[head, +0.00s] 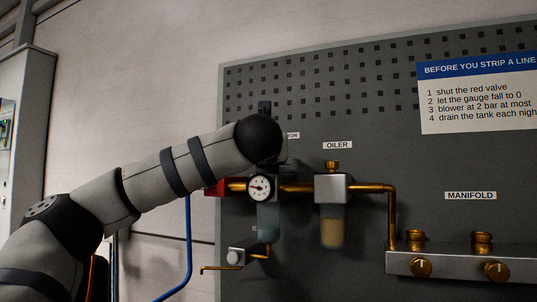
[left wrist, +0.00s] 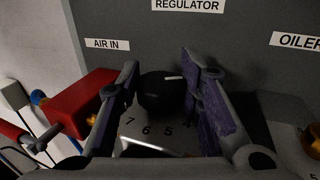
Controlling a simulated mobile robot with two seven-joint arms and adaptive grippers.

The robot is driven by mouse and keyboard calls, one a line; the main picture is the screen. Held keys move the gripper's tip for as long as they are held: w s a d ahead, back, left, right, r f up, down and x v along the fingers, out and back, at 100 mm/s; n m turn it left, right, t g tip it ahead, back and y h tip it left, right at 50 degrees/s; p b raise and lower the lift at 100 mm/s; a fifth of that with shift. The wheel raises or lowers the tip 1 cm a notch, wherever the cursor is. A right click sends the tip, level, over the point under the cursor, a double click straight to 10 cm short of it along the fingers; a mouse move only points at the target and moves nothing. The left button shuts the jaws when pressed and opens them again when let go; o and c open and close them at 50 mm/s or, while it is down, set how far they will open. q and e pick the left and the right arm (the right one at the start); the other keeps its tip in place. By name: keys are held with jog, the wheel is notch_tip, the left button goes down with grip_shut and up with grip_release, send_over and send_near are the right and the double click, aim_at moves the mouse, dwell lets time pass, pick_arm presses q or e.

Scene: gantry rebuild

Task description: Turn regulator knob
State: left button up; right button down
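The regulator knob (left wrist: 161,92) is black and round with a white mark on its top, under the REGULATOR label (left wrist: 188,5) in the left wrist view. My left gripper (left wrist: 160,78) has its two fingers apart, one on each side of the knob. I cannot tell whether either finger touches it. A printed scale with numbers such as 5, 6 and 7 shows in front of the knob. In the head view my left arm's dark wrist end (head: 259,139) covers the knob and gripper, above the round gauge (head: 261,188). My right gripper is not in view.
A red valve part (left wrist: 80,102) lies left of the gripper, by the AIR IN label (left wrist: 107,44). The oiler (head: 332,190) stands to the right on the brass pipe. The manifold (head: 460,266) is at lower right, and an instruction sign (head: 478,95) hangs above.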

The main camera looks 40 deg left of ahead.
pick_arm(q)
jog(key=shift+c, duration=0.2)
jog(key=n+g+y, duration=0.4)
jog(key=g, duration=0.1)
jog(key=shift+w+d+y, duration=0.1)
jog(key=shift+y, duration=0.2)
jog(key=n+g, duration=0.1)
jog(key=n+g+y, duration=0.1)
jog(key=shift+w+f+g+b, duration=0.1)
jog(key=shift+f+g+b, duration=0.05)
jog(key=shift+g+b, duration=0.15)
jog(key=shift+n+g+y, duration=0.6)
jog(key=shift+n+g, duration=0.1)
jog(key=shift+g, duration=0.3)
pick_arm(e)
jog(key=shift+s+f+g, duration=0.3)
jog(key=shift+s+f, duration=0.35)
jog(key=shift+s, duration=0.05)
pick_arm(q)
jog(key=o, duration=1.2)
